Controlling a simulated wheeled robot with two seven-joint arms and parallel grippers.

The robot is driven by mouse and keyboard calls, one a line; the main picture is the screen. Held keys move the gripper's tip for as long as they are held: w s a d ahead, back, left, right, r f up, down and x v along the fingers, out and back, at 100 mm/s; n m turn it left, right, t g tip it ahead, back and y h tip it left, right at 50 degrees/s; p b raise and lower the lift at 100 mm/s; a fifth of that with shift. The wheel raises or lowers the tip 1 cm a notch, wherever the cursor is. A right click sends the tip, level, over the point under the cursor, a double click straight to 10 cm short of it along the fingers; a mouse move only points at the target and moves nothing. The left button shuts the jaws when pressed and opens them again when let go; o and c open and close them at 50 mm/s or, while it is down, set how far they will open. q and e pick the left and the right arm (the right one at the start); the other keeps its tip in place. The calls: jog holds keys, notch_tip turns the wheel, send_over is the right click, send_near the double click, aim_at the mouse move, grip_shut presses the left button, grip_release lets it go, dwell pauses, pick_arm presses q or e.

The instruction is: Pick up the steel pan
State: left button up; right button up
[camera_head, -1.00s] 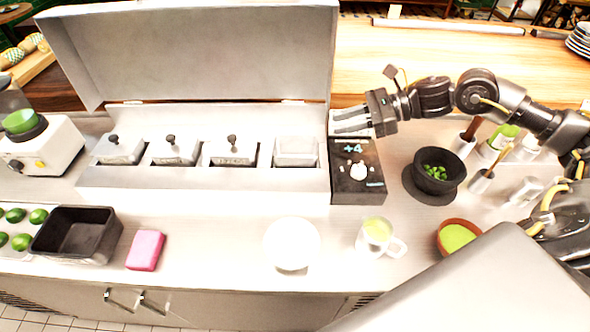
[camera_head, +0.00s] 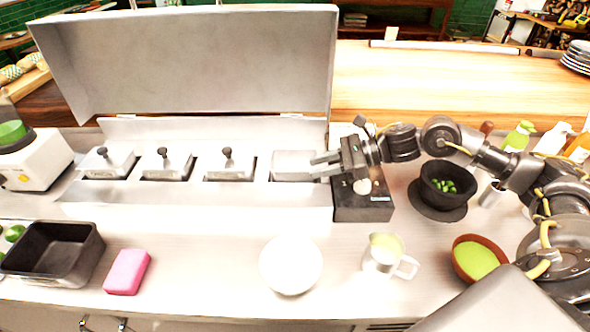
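A pale steel pan (camera_head: 293,165) sits in the rightmost slot of the open steel counter unit (camera_head: 200,205). It has no knobbed lid, unlike the several pans to its left. My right gripper (camera_head: 318,166) is at the right edge of this pan, its two fingers pointing left with a gap between them. I see nothing held between them. I cannot tell whether the fingers touch the pan. A dark grey rectangular pan (camera_head: 50,285) stands at the front left of the counter. My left gripper is not in view.
A black box with a dial (camera_head: 362,210) is under my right gripper. A black bowl (camera_head: 447,185), a cup (camera_head: 382,252), a brown bowl of green powder (camera_head: 476,258), a white bowl (camera_head: 290,266) and a pink sponge (camera_head: 127,272) stand on the counter. The unit's raised lid (camera_head: 190,60) stands behind the pans.

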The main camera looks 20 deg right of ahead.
aim_at(300, 172)
jog(key=shift+w+a+f, duration=0.1)
jog(key=shift+a, duration=0.4)
jog(key=p+x, duration=0.2)
jog(key=x, duration=0.1)
jog(key=shift+w+a+f, duration=0.1)
jog(key=shift+w+a, duration=0.2)
jog(key=shift+w+a+f, duration=0.15)
jog(key=shift+a+f, duration=0.1)
jog(key=shift+a, duration=0.1)
grip_shut()
